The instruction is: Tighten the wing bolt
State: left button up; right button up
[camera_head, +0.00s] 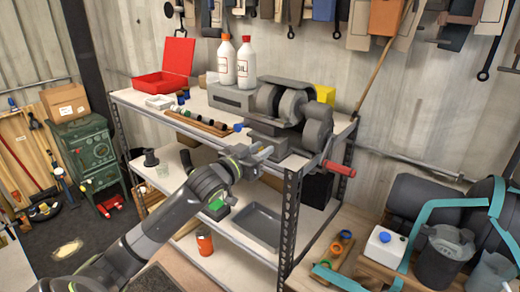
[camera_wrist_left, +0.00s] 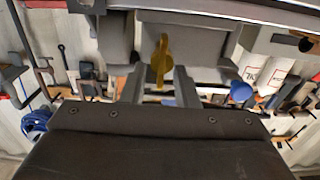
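The wing bolt (camera_wrist_left: 160,62) is yellow and shows in the left wrist view, with its wings standing roughly upright on the grey machine. In the head view I cannot make it out. The grey machine (camera_head: 303,128) stands at the right end of the shelf's top and has a red handle (camera_head: 338,168). My left gripper (camera_head: 266,152) reaches to its front side. In the left wrist view the gripper's fingers (camera_wrist_left: 160,84) are apart, one on each side of the wing bolt, with gaps visible between. Whether the tips reach past it is unclear. My right gripper is not in view.
The metal shelf's top (camera_head: 207,109) also carries two white bottles (camera_head: 246,63), an open red box (camera_head: 168,75) and a wooden rack (camera_head: 195,122). A grey tray (camera_head: 255,224) lies on the shelf below. Tools hang on the wall behind.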

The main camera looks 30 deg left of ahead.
pick_arm(q)
jog(key=shift+c, duration=0.5)
grip_shut()
jog(key=shift+m, duration=0.4)
jog(key=m, duration=0.3)
jog(key=shift+d+m, duration=0.3)
jog(key=shift+d, duration=0.05)
jog(key=m, duration=0.2)
jog(key=m+b, duration=0.1)
jog(key=shift+d+f+m, duration=0.25)
jog(key=shift+d+m, duration=0.05)
jog(key=m, duration=0.1)
jog(key=m+b, duration=0.1)
jog(key=m, duration=0.2)
jog(key=shift+s+d+f+m+b, duration=0.1)
jog(key=shift+d+f+m+b, duration=0.15)
jog(key=shift+f+m+b, duration=0.1)
jog(key=m+b, duration=0.1)
jog(key=m, duration=0.1)
jog(key=m+b, duration=0.1)
jog(key=m, duration=0.2)
jog(key=shift+f, duration=0.4)
jog(key=shift+m, duration=0.25)
